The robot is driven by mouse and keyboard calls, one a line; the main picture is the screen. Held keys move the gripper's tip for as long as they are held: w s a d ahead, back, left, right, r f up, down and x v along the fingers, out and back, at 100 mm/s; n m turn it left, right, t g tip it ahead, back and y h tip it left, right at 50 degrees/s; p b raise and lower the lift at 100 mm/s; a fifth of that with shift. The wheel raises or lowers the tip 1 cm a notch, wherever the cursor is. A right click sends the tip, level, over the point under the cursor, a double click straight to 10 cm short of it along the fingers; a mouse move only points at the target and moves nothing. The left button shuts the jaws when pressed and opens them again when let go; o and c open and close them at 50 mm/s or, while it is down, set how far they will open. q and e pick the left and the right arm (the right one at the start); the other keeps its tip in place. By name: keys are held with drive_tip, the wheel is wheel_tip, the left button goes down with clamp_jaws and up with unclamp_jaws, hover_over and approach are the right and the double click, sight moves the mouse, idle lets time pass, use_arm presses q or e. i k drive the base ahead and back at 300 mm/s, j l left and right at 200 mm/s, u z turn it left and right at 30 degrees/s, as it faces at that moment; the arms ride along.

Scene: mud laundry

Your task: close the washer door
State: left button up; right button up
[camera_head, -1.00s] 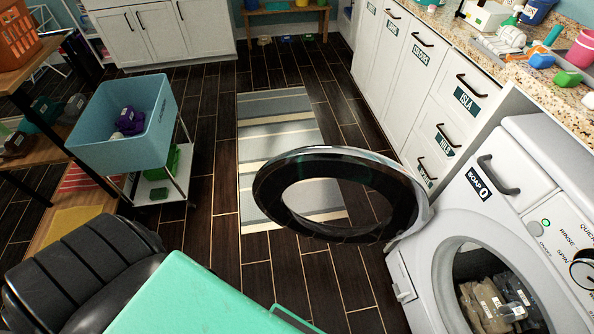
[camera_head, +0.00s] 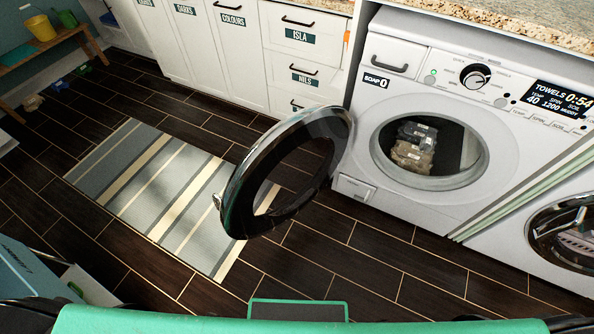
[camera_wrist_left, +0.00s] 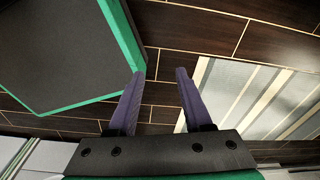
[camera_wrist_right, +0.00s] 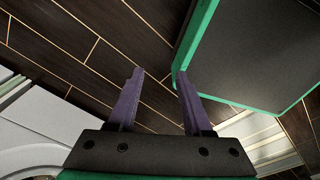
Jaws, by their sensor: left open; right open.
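The white washer (camera_head: 425,65) stands at the right of the head view, under the counter. Its round door (camera_head: 247,180), a dark ring with a clear middle, is swung wide open to the left of the drum opening (camera_head: 455,160). Folded dark and tan cloth items (camera_head: 412,152) lie inside the drum. Neither gripper shows in the head view. My left gripper (camera_wrist_left: 160,75) is open and empty above the floor in the left wrist view. My right gripper (camera_wrist_right: 158,75) is open and empty in the right wrist view. Neither touches the door.
A striped rug (camera_head: 160,190) lies on the dark plank floor left of the door. White drawers and cabinets (camera_head: 240,65) line the wall. A second machine (camera_head: 565,235) stands at the far right. A blue bin (camera_head: 25,290) is at the lower left. Floor in front is clear.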

sight(238, 219)
drive_tip(key=i+j+z, duration=0.15)
drive_tip(key=j+z, duration=1.3)
drive_tip(key=j, duration=0.15)
drive_tip(key=j+z, duration=0.3)
drive_tip(key=j, duration=0.35)
drive_tip(key=j+z, duration=0.3)
drive_tip(key=j, duration=0.3)
drive_tip(key=k+j+z, duration=0.3)
drive_tip(key=j, duration=0.3)
drive_tip(key=i+j, duration=0.05)
drive_tip(key=i, duration=0.05)
